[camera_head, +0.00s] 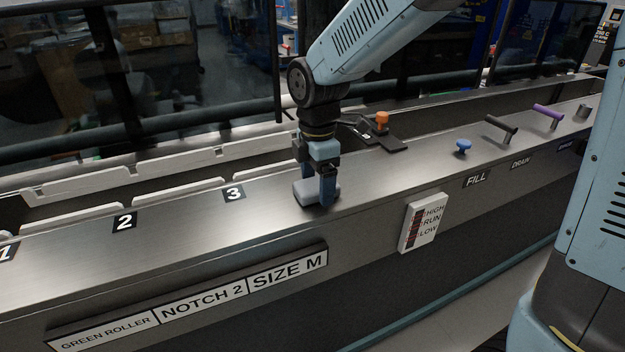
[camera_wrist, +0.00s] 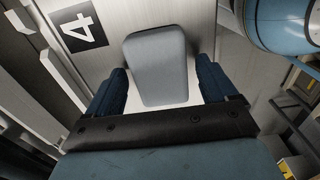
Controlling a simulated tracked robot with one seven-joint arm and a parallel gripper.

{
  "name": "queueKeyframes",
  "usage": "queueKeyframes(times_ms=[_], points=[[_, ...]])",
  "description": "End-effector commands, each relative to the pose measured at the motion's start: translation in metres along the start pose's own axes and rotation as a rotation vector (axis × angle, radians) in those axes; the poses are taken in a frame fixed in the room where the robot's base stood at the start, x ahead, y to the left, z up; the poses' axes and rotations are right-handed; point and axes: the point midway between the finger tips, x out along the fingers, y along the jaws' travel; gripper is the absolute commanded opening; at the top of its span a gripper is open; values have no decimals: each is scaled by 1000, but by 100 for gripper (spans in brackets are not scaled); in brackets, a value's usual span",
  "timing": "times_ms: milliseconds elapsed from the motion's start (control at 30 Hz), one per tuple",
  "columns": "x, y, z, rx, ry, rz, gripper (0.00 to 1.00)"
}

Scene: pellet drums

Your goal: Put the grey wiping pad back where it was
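The grey wiping pad (camera_head: 305,193) lies on the steel ledge, to the right of the number 3 label. In the wrist view the pad (camera_wrist: 158,62) lies between the two blue fingers of my gripper (camera_wrist: 161,82), with a narrow gap beside it on each side. My gripper (camera_head: 322,178) points down at the pad, its fingers low over the ledge. It is open and does not appear to press on the pad. One finger hides part of the pad in the head view.
A black bracket with an orange knob (camera_head: 382,120) stands behind my gripper. A blue knob (camera_head: 463,146), a black handle (camera_head: 501,125) and a purple handle (camera_head: 548,112) stand along the ledge to the right. A number 4 label (camera_wrist: 80,26) is near the pad. The ledge to the left is clear.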

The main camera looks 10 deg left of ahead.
Motion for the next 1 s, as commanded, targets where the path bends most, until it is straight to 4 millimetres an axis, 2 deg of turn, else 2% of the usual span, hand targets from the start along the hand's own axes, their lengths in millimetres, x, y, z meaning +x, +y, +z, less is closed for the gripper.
queueKeyframes(times_ms=[367,467,800,1000], points=[[-6,0,0,-1,0,1,88],[-18,1,0,-1,0,3,88],[-82,1,-1,-1,0,4,88],[-110,0,-1,-1,0,2,88]])
